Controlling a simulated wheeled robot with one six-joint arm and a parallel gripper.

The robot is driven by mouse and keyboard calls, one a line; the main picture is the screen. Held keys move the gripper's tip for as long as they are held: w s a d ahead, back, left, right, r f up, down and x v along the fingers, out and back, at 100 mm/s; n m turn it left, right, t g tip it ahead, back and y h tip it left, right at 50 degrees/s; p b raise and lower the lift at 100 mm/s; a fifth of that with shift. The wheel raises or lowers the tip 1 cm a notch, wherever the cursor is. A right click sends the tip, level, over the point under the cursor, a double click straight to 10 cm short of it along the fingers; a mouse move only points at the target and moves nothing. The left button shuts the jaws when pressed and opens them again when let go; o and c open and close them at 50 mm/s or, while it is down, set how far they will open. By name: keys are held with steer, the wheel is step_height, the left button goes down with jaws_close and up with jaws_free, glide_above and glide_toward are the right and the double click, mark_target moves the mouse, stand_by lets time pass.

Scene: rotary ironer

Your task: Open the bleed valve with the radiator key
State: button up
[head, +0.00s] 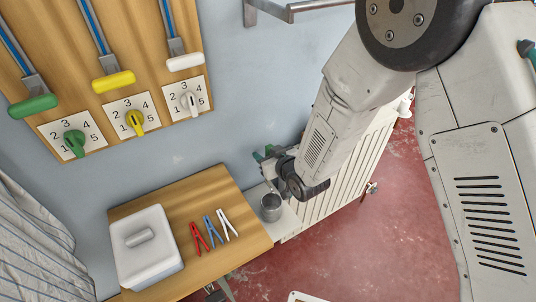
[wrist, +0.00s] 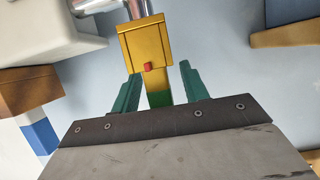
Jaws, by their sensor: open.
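My gripper (wrist: 160,75) is open, with its two green fingers apart. In the wrist view a yellow block-shaped piece (wrist: 145,42) with a small red part lies between and beyond the fingertips. A narrower yellow and green part reaches down between the fingers; I cannot tell whether they touch it. I cannot tell if this is the radiator key. In the head view my gripper (head: 264,154) is close to the wall, left of the white radiator (head: 338,180), and mostly hidden by my wrist. A small metal fitting (head: 371,187) sits at the radiator's right side; I cannot make out the bleed valve.
A metal cup (head: 270,207) stands on a white surface below my gripper. A wooden table (head: 190,200) holds a white lidded box (head: 148,250) and red, blue and white clothespins (head: 213,230). A wooden panel (head: 145,70) with levers and dials is on the wall. Red floor is clear at right.

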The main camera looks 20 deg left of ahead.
jaws_close()
steer(key=shift+w+n+g+y, duration=0.1)
steer(key=shift+n+g+y, duration=0.2)
steer(key=shift+n+g, duration=0.1)
steer(key=n+g+y, duration=0.2)
steer(key=n+g, duration=0.6)
steer(key=shift+w+g, duration=0.1)
steer(key=shift+g, duration=0.3)
steer(key=c, duration=0.8)
jaws_free()
steer(key=shift+d+n+g, duration=0.15)
steer(key=shift+n+g, duration=0.75)
steer(key=shift+g, duration=0.2)
steer(key=shift+c, duration=0.2)
steer(key=shift+o, duration=0.3)
steer(key=n+g+h, duration=0.1)
steer(key=n+g, duration=0.2)
steer(key=g, duration=0.1)
steer(key=shift+n+h, duration=0.3)
steer(key=shift+n, duration=0.1)
steer(key=o, duration=0.6)
steer(key=shift+n+g+h, duration=0.4)
steer(key=shift+n+g, duration=0.2)
steer(key=o, duration=0.5)
steer(key=shift+s+a, duration=0.2)
